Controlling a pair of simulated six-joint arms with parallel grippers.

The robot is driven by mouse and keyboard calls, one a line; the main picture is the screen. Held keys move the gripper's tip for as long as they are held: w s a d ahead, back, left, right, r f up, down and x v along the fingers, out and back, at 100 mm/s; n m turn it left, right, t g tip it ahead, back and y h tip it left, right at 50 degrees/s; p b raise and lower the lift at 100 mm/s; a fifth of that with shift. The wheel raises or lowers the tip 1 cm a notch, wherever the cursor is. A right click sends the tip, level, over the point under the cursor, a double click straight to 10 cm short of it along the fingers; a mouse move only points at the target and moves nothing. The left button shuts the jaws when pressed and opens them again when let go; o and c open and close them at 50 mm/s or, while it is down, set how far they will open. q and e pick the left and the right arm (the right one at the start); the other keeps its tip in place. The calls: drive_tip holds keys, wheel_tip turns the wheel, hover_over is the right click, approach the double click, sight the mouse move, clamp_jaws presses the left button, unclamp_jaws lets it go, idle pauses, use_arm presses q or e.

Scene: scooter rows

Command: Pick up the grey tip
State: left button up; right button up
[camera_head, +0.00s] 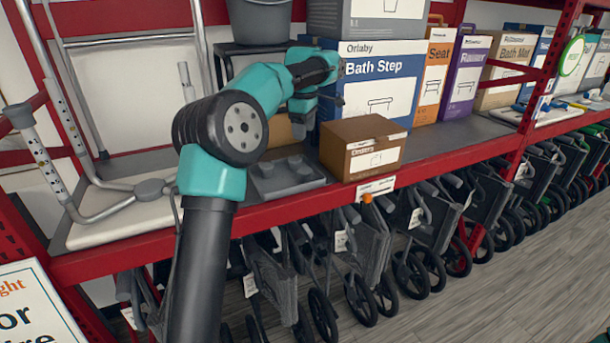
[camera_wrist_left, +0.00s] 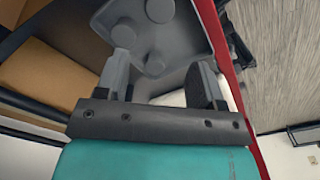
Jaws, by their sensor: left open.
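A dark grey tray (camera_head: 287,187) with raised grey round tips lies on the shelf, left of a small brown box. In the left wrist view the tray (camera_wrist_left: 189,38) is just beyond my fingers, with several grey tips on it. One grey tip (camera_wrist_left: 155,65) lies nearest the gap between the fingers. Another grey tip (camera_wrist_left: 123,35) stands close to the left finger. My left gripper (camera_head: 302,122) is above the tray, its fingers pointing down. It is open and empty in the wrist view (camera_wrist_left: 162,85). My right gripper is not in view.
The brown box (camera_head: 362,158) stands right beside the tray. A blue and white Bath Step box (camera_head: 377,95) stands behind. A metal frame (camera_head: 120,205) on a white board is at left. The red shelf edge (camera_head: 270,215) runs in front, with folded wheeled frames below.

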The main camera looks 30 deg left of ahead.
use_arm(q)
hover_over(305, 170)
drive_tip(key=f, duration=0.9)
drive_tip(key=shift+a+f, duration=0.1)
drive_tip(key=shift+a, duration=0.1)
drive_tip(key=shift+f, duration=0.15)
drive_tip(key=shift+f, duration=0.1)
drive_tip(key=shift+d+f, duration=0.2)
drive_tip(key=shift+f, duration=2.3)
drive_tip(key=shift+c, duration=0.4)
drive_tip(key=c, duration=0.6)
